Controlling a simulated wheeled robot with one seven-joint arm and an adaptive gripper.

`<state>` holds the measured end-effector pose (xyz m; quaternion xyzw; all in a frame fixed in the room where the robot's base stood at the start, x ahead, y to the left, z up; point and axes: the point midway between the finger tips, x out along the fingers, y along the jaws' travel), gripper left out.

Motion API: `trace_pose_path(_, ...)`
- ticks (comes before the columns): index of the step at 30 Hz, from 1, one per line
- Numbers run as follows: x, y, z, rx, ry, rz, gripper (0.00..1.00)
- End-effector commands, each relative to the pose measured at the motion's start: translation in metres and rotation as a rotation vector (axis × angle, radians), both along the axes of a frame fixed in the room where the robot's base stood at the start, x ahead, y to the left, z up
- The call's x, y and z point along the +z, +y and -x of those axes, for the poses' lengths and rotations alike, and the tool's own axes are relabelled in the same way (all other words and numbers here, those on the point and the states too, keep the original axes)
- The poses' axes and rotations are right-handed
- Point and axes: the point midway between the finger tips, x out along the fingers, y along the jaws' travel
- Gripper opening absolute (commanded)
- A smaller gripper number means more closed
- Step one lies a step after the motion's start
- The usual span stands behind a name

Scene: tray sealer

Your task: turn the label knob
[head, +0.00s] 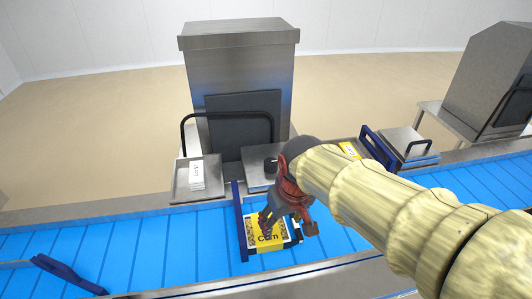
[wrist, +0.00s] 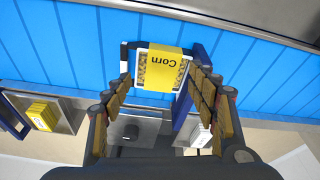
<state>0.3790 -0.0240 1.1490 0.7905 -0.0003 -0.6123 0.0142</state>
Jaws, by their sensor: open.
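The label knob (head: 271,165) is a small black knob on a steel box behind the blue belt. It also shows in the wrist view (wrist: 130,132), low between the fingers and nearer the left one. My gripper (head: 288,226) is open and empty. It hangs over the belt in front of the knob and to its right, apart from it. In the wrist view my gripper (wrist: 160,76) has its fingers spread on either side of a tray with a yellow "Corn" sleeve (wrist: 165,62). That tray (head: 266,232) lies on the belt; I cannot tell if the fingers touch it.
The blue belt (head: 130,245) runs across the front, with blue guides (head: 240,222) by the tray. A steel plate with white labels (head: 197,175) stands left of the knob. Yellow labels (head: 350,149) lie to its right. A steel machine with a black bar (head: 235,60) rises behind.

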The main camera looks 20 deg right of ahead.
Motion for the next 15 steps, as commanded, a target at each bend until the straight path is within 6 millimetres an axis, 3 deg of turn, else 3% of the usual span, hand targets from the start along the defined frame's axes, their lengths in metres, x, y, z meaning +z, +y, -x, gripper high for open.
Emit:
trace_pose_path(1, 0.012, -0.004, -0.012, 0.008, 0.025, 0.002, 0.58)
trace_pose_path(6, 0.029, -0.018, -0.060, 0.067, 0.106, 0.012, 0.58)
trace_pose_path(15, 0.027, -0.052, -0.155, 0.267, 0.226, 0.025, 0.58)
